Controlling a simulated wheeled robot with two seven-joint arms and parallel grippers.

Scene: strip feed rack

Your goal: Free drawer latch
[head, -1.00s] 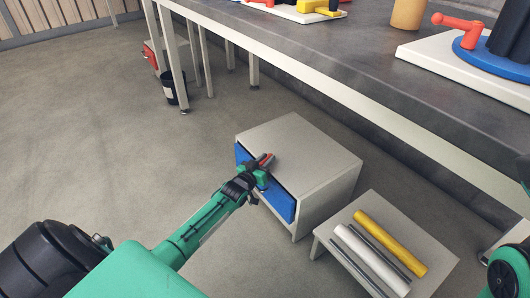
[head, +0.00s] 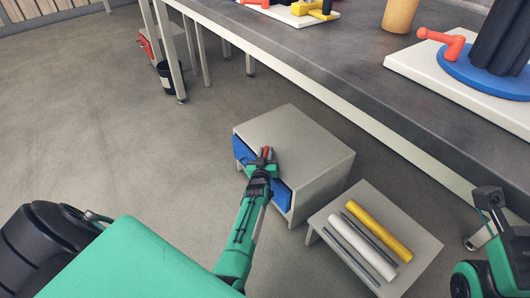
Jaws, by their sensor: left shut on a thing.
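A grey cabinet (head: 298,138) stands on the floor in the middle of the head view, with a blue drawer front (head: 242,152) on its left-facing side. My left gripper (head: 265,156) is at the drawer front's upper edge and covers its middle. It is shut on a small red latch (head: 267,151), of which only a narrow part shows between the fingers. My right gripper (head: 487,197) is at the right edge of the view, apart from the cabinet; its jaws are not clear.
A low grey stand (head: 421,241) right of the cabinet bears a yellow bar (head: 378,231), a white bar (head: 361,247) and thin grey rods. A long dark workbench (head: 345,55) runs above and behind. A black bucket (head: 166,78) stands under it. Floor to the left is clear.

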